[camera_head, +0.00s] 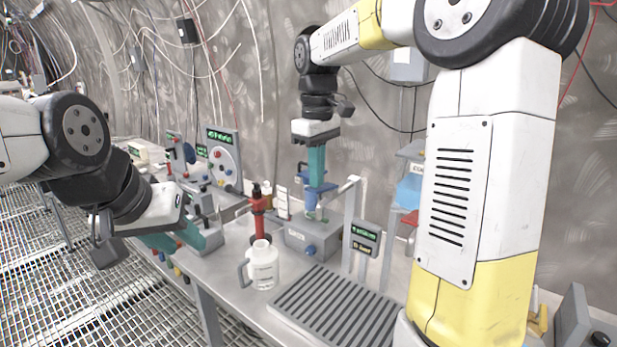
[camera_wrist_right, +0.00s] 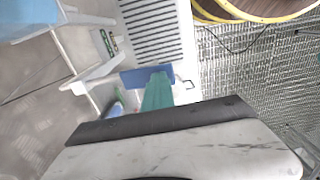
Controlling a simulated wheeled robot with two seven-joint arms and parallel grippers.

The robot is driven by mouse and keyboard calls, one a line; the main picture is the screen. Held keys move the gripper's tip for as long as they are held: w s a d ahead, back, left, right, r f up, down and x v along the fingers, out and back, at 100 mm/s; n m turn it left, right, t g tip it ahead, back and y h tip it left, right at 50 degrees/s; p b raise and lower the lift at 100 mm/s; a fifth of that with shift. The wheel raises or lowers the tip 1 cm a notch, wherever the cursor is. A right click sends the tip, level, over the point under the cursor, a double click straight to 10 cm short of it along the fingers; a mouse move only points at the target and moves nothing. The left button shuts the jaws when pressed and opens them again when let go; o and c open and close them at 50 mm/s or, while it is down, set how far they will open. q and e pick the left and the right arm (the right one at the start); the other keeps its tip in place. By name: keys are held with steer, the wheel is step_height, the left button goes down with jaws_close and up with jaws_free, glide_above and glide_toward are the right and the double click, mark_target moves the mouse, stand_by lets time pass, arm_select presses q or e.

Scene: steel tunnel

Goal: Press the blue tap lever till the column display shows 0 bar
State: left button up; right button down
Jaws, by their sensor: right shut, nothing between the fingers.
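My right gripper (camera_head: 316,184) points straight down with its teal fingers closed together and empty. Its fingertips are at the blue tap lever (camera_head: 303,178), which they partly hide; I cannot tell whether they touch. In the right wrist view, the closed fingers (camera_wrist_right: 157,92) overlap the blue lever plate (camera_wrist_right: 132,76). The column display (camera_head: 366,235) is a small dark panel with green text, too small to read. My left gripper (camera_head: 188,238) hangs at the bench's left front edge; its finger gap is unclear.
A white handled jug (camera_head: 263,266) stands on the bench left of a slotted drain tray (camera_head: 325,305). A red and black post (camera_head: 259,212) stands behind the jug. A white pipe frame (camera_head: 349,225) rises right of the tap. Panels with dials (camera_head: 222,158) stand at the back left.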

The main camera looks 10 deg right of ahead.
step_height(320, 180, up, 8)
stand_by(0.5)
steer(key=shift+f, duration=0.1)
stand_by(1.6)
steer(key=s+d+f+m+t+y, duration=0.1)
steer(key=s+d+f+m+t, duration=0.1)
steer(key=s, duration=0.7)
steer(key=s+d+f+m+t+y, duration=0.1)
steer(key=s+d+f+m+t, duration=0.1)
steer(key=s+f+m+t, duration=0.2)
steer(key=s+f+m, duration=0.2)
steer(key=s+f, duration=0.2)
steer(key=s, duration=0.1)
steer(key=shift+s, duration=0.25)
